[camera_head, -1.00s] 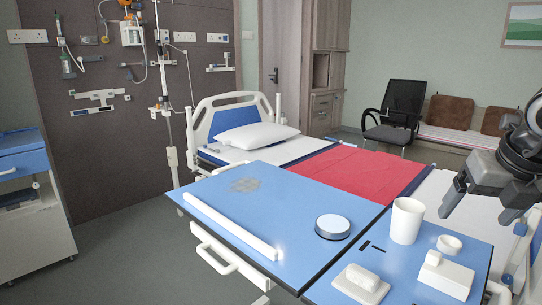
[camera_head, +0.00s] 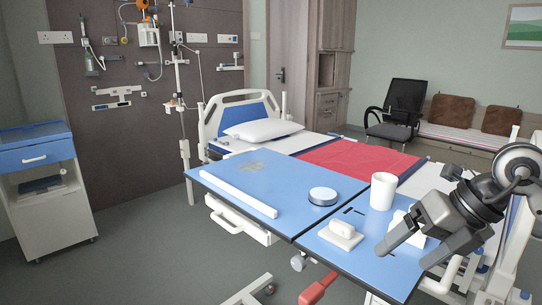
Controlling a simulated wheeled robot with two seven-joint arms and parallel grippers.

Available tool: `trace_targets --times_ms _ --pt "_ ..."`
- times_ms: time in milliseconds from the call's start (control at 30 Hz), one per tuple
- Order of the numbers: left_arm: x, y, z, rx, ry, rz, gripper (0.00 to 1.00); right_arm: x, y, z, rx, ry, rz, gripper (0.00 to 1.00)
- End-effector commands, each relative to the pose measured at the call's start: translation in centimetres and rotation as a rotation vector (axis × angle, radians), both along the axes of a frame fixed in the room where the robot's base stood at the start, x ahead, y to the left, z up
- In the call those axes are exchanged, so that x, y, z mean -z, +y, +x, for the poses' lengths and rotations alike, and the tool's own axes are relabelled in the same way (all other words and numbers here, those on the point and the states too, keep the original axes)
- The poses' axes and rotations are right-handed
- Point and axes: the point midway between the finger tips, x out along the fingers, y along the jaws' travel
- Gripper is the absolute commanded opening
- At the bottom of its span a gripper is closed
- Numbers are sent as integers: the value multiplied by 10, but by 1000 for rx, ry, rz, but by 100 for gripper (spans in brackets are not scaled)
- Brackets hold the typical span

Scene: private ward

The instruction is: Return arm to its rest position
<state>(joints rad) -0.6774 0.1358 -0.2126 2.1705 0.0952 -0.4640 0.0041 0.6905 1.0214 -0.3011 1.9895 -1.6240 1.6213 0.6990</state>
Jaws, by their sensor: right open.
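My right gripper (camera_head: 410,252) comes in from the right side. Its two dark grey fingers are spread apart with nothing between them. They point down and left, in front of the right part of the blue overbed table (camera_head: 335,262). The gripper partly covers a white block-like object (camera_head: 397,218) on that table. I cannot tell how high the fingers are above the top. My left gripper is not in view.
A white cup (camera_head: 382,192), a round white-and-blue disc (camera_head: 323,196), a white long bar (camera_head: 238,193) and a white handled block (camera_head: 341,234) stand on the tabletop. Behind is the bed with a pillow (camera_head: 262,130) and red blanket (camera_head: 358,160). A blue-topped cabinet (camera_head: 45,195) stands left.

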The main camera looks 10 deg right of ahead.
Motion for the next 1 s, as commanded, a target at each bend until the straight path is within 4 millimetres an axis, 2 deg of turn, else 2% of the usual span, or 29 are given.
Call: trace_targets --times_ms 33,167,233,300,333,400,467,533,600,700,800,900,1000 --pt "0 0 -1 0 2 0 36 9 22 -4 -48 13 83 85" --pt "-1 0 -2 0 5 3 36 20 89 -21 -166 46 407 85" --pt "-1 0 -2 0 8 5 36 16 134 -36 -189 79 710 85" --pt "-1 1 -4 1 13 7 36 3 164 -44 -123 113 1047 85" --pt "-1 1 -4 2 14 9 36 -3 170 -43 -64 128 1182 85" --pt "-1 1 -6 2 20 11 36 -7 170 -35 139 172 1471 85" --pt "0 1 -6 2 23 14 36 5 158 -24 382 221 1669 85" --pt "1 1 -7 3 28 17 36 41 139 -14 730 300 1829 85" --pt "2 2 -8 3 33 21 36 92 122 -18 1092 398 1893 85" --pt "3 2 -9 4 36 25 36 159 112 -41 1501 537 1862 85" --pt "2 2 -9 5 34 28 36 210 113 -74 1796 669 1770 85" --pt "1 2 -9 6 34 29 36 242 119 -103 1986 775 1675 85" --pt "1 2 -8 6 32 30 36 259 124 -122 2086 840 1611 85"
